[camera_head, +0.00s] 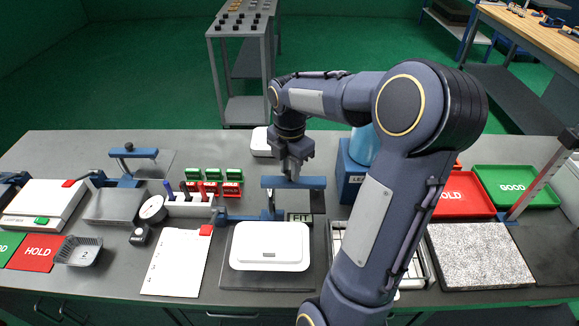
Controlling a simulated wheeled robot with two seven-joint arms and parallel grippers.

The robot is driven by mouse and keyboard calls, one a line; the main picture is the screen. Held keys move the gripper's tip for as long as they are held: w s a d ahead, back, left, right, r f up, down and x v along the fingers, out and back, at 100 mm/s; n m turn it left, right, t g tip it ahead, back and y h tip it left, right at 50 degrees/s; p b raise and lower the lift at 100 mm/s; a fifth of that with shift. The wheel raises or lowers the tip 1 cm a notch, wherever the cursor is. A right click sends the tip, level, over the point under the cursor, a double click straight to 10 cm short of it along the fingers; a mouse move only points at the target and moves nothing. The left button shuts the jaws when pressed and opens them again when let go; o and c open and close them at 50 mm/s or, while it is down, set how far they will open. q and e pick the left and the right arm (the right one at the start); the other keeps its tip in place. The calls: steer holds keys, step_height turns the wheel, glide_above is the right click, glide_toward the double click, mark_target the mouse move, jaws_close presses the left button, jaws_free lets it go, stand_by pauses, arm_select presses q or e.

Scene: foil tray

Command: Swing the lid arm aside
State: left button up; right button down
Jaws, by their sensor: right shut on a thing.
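My right gripper (291,171) reaches down from the right and is shut on a blue lid arm (310,183). The arm is a horizontal bar on a post behind a white lidded tray (270,240). The tray lies on a dark plate (231,278), with its upper face clear of the bar. My right arm hides part of the bench to the right of the bar. My left gripper does not show.
A second blue arm fixture (134,152) stands at the back left. A dial gauge (152,208), a foil tray (80,250) and a paper sheet (176,264) lie to the left. A blue bin (349,172) stands close to the right of the bar.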

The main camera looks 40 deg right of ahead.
steer(key=shift+w, duration=0.1)
steer(key=c, duration=1.2)
jaws_free()
steer(key=shift+r, duration=0.1)
step_height(320, 180, up, 8)
steer(key=shift+f, duration=0.15)
